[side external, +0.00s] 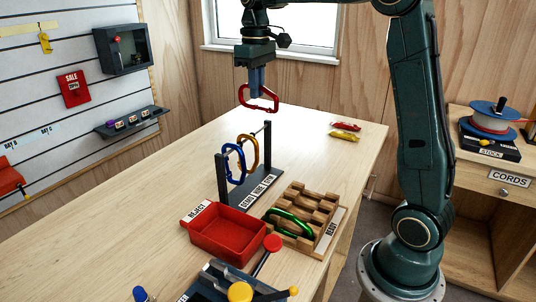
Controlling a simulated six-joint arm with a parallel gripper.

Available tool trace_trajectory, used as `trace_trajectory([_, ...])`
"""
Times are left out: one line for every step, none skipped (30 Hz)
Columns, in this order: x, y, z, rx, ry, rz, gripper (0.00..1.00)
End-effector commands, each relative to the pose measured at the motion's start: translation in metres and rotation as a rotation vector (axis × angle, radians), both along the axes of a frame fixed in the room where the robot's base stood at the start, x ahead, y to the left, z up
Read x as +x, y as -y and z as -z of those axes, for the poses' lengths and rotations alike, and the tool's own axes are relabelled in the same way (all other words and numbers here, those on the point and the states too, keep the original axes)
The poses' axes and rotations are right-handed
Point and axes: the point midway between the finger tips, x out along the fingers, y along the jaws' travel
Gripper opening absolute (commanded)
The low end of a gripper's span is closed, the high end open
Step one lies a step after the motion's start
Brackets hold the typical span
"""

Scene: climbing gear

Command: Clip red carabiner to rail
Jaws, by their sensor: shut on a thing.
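My gripper (257,88) is shut on the red carabiner (268,107). It holds the carabiner in the air, above and behind the rail. The rail (258,130) is a thin bar between two dark uprights on a dark base (245,200) labelled "DEMO / HIRE / OWN". A blue carabiner (235,166) and an orange-yellow carabiner (249,152) hang on the rail. The red carabiner is apart from the rail. Whether its gate is open cannot be told.
A red bin (228,238) marked "REJECT" and a wooden rack (318,203) marked "READY" with a green carabiner (292,222) stand in front of the rail. Red and yellow packets (345,132) lie at back right. A dark device (225,284) stands at the front edge. The table's left side is clear.

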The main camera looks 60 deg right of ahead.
Motion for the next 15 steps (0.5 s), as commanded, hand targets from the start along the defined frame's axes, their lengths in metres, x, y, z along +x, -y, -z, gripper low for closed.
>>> trace_trajectory([0.001,0.001,0.000,0.000,0.001,0.000,0.00])
trace_trajectory([0.001,0.001,0.000,0.000,0.001,0.000,0.00])
trace_trajectory([0.001,0.001,0.000,0.000,0.001,0.000,0.00])
trace_trajectory([0.001,0.001,0.000,0.000,0.001,0.000,0.00])
trace_trajectory([0.001,0.001,0.000,0.000,0.001,0.000,0.00])
trace_trajectory([0.001,0.001,0.001,0.000,0.001,0.000,0.00])
trace_trajectory([0.001,0.001,0.001,0.000,0.000,0.000,0.00])
trace_trajectory([0.001,0.001,0.002,0.000,0.000,0.000,0.00])
trace_trajectory([0.001,0.001,0.003,0.000,0.000,0.000,0.00])
trace_trajectory([0.001,0.000,0.004,0.000,-0.001,0.000,0.00])
trace_trajectory([0.001,0.000,0.005,0.000,-0.001,0.000,0.00])
trace_trajectory([0.001,0.000,0.007,0.000,-0.001,0.000,0.00])
trace_trajectory([0.001,0.000,0.009,0.000,-0.001,0.000,0.00])
trace_trajectory([0.001,0.000,0.011,0.000,-0.001,0.000,0.00])
trace_trajectory([0.001,0.000,0.013,0.000,-0.001,0.000,0.00])
